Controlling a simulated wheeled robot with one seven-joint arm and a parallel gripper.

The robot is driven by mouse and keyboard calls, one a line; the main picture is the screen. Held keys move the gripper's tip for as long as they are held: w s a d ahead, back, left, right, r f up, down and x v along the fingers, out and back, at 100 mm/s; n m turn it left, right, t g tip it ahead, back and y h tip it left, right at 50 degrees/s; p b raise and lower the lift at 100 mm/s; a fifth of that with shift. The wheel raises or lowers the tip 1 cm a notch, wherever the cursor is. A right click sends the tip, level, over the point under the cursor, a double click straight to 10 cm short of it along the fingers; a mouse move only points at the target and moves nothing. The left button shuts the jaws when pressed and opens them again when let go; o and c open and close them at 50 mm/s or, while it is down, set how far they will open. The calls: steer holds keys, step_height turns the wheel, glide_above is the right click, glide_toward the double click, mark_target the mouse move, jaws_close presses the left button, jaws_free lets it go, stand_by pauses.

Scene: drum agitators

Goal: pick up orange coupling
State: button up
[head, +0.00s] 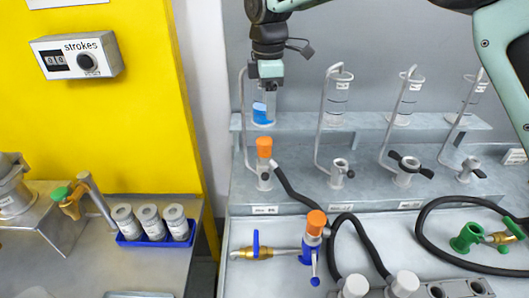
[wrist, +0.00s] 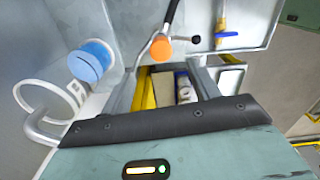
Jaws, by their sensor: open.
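Two orange pieces show in the head view, and I cannot tell which one the task means. One orange coupling (head: 264,147) sits upright on the grey post of the leftmost station, below a glass cylinder with blue liquid (head: 262,113). The other orange piece (head: 316,222) tops a blue valve fitting on the lower deck. In the wrist view one orange top (wrist: 159,47) shows just beyond the finger gap, with the blue cylinder (wrist: 90,62) to its left. My gripper (head: 269,88) is open and empty, pointing down above the leftmost post, apart from the orange coupling.
Thin bent pipes and glass cylinders (head: 337,93) line the shelf to the right. Black hoses (head: 290,190) cross the deck. A brass valve with blue handle (head: 256,252) sticks out at the front left. Grey-capped containers (head: 150,222) stand in a blue tray further left.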

steer(key=p, duration=0.3)
glide_toward(265, 152)
steer(key=f, duration=0.2)
steer(key=w+f, duration=0.1)
steer(key=f, duration=0.1)
steer(key=w+f, duration=0.1)
steer(key=f, duration=0.1)
steer(key=shift+d, duration=0.3)
steer(key=f+p, duration=0.2)
steer(key=f, duration=0.1)
steer(key=f+p, duration=0.1)
steer(key=shift+a+f, duration=0.2)
steer(key=shift+a, duration=0.15)
steer(key=shift+f, duration=0.5)
steer(key=c, duration=1.3)
steer(key=shift+r, duration=0.15)
step_height(265, 152, up, 10)
steer(key=b, duration=0.3)
steer(key=shift+b, duration=0.4)
